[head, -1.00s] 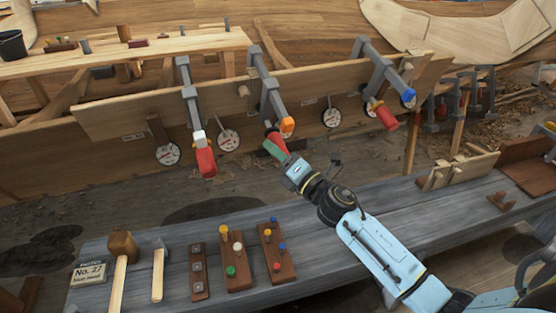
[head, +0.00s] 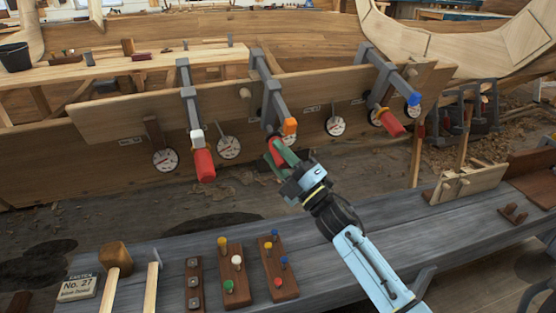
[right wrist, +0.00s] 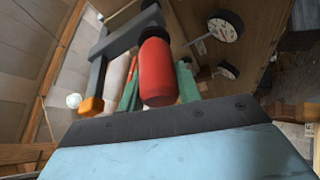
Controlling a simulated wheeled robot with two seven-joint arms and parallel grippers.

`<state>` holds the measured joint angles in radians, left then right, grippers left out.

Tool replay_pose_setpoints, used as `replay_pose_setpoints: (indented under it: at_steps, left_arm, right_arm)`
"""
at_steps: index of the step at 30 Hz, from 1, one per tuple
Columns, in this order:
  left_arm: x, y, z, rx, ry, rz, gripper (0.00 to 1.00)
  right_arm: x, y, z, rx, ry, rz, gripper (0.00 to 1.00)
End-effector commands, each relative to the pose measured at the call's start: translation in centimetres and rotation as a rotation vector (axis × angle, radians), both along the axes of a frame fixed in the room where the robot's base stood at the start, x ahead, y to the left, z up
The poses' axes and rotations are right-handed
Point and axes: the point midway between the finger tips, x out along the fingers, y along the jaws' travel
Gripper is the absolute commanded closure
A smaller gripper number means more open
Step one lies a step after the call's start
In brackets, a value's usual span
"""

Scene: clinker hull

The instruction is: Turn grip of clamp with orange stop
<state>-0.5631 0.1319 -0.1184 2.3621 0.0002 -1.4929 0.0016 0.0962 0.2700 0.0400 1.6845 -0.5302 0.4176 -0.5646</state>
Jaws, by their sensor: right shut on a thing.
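The clamp (head: 272,95) with the orange stop (head: 290,126) is the middle one of three grey clamps on the plank edge. Its red grip (head: 275,152) points down toward me and is partly hidden by my gripper. My right gripper (head: 281,150) is shut on this grip, its green fingers on either side of it. In the right wrist view the red grip (right wrist: 157,70) stands between the green fingers, and the orange stop (right wrist: 91,106) shows to its left. My left gripper is not in view.
Clamps with a white stop (head: 197,137) and a blue stop (head: 414,98) stand to either side, each with a red grip. Round dials (head: 229,147) hang on the plank. The grey bench (head: 350,250) holds mallets and peg blocks.

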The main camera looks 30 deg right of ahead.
Motion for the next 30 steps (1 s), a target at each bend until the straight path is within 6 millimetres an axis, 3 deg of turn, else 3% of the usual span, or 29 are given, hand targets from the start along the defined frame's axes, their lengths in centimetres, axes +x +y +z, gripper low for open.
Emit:
replay_pose_setpoints:
  at_steps: [19, 20, 24, 30]
  left_arm:
    - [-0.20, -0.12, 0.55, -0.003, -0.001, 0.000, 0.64]
    - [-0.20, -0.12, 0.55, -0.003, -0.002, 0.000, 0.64]
    - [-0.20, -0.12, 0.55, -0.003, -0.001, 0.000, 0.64]
    - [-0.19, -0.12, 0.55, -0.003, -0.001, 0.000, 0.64]
  right_arm:
    - [0.00, -0.06, -0.24, 0.046, -0.001, 0.018, 0.89]
    - [0.00, -0.06, -0.23, 0.046, -0.001, 0.018, 0.64]
    - [-0.01, -0.06, -0.14, 0.047, -0.003, 0.019, 0.45]
    - [-0.01, -0.05, -0.02, 0.046, -0.005, 0.019, 0.44]
